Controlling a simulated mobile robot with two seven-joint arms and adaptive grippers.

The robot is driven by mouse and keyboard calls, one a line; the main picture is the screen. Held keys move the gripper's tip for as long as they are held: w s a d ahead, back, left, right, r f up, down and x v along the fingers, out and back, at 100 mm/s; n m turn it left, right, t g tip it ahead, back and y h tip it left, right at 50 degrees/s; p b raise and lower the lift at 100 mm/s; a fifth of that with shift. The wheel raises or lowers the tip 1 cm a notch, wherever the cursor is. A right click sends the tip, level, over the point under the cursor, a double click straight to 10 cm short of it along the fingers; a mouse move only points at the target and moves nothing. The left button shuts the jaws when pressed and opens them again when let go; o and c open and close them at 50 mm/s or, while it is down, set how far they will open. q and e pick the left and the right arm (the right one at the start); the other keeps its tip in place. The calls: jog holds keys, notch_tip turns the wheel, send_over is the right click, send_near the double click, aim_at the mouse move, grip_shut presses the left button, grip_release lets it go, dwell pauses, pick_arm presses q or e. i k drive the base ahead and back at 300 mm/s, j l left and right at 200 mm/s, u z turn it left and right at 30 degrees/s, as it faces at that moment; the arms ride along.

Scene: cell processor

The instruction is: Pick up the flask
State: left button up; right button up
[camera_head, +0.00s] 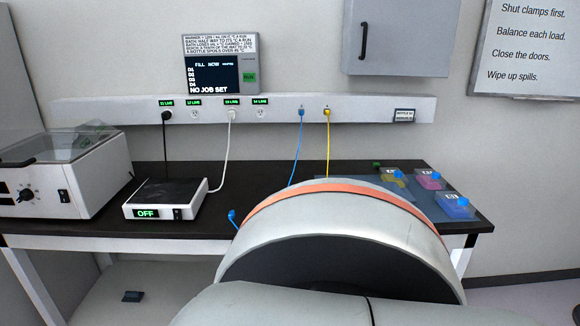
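Three flat, see-through flasks with blue caps lie at the right end of the dark bench, on a blue-grey mat (476,222). One flask (390,183) is yellowish and partly hidden by my arm. A pink flask (428,184) lies right of it, and a blue-violet flask (452,210) lies nearer the front edge. Their small labels are too small to read surely. A large white link of my arm with an orange band fills the lower middle and hides part of the bench. Neither gripper is in view.
A white hotplate-like box reading OFF (160,210) and a white lidded machine (75,185) stand at the left. A black, a white, a blue and a yellow cable hang from the wall rail (370,113). A grey cabinet (397,40) hangs above.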

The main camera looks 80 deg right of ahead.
aim_at(430, 180)
jog(key=z, duration=1.6)
jog(key=l+z, duration=0.1)
jog(key=z, duration=0.9)
jog(key=i+l+z, duration=0.1)
jog(key=z, duration=0.4)
jog(key=i+l, duration=0.7)
jog(key=l, duration=0.15)
